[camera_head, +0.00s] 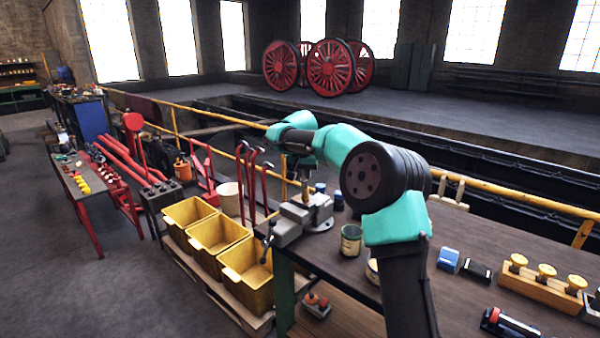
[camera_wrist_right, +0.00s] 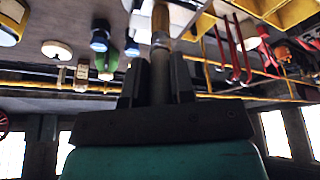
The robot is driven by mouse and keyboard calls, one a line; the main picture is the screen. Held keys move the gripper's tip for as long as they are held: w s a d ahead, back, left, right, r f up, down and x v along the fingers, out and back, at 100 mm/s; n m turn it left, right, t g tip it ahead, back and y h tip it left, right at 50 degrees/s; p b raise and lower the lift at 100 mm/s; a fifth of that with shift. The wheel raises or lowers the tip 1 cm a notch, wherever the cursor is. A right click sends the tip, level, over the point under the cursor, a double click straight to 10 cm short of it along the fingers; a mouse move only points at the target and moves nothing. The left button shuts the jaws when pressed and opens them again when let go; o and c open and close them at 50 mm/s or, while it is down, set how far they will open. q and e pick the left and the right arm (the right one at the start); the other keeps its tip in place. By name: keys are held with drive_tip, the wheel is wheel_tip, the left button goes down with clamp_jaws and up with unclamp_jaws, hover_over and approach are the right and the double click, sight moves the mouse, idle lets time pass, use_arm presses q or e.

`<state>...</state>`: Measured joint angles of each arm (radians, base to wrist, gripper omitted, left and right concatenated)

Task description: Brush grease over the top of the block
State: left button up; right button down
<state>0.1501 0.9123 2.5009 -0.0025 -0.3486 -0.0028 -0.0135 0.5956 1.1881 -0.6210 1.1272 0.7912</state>
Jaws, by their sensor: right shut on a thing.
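My right gripper (camera_head: 300,172) points down over the grey bench vise (camera_head: 290,222) at the bench's left corner. In the right wrist view the gripper (camera_wrist_right: 158,76) is shut on a brush, with a metal ferrule and brown bristles (camera_wrist_right: 161,18) beyond the fingertips. The brush (camera_head: 305,190) shows small in the head view, just above the vise jaws. The block cannot be told apart from the vise, and whether the bristles touch anything is unclear. An open tin (camera_head: 351,241) stands right of the vise. My left gripper is not in view.
Yellow bins (camera_head: 216,238) stand left of the bench, with red-handled levers (camera_head: 253,180) behind them. A blue box (camera_head: 448,259), a black box (camera_head: 476,270) and a wooden rack with brass-coloured pieces (camera_head: 543,289) lie on the bench's right. Bare bench top shows between.

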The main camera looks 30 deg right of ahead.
drive_tip(key=shift+s+f, duration=0.1)
drive_tip(key=s, duration=0.1)
drive_tip(key=s+d, duration=0.1)
drive_tip(key=s, duration=0.1)
drive_tip(key=shift+d, duration=0.15)
idle(0.4)
drive_tip(key=shift+w+r, duration=0.1)
drive_tip(key=shift+r, duration=0.15)
drive_tip(key=shift+r, duration=2.9)
drive_tip(key=shift+r, duration=1.5)
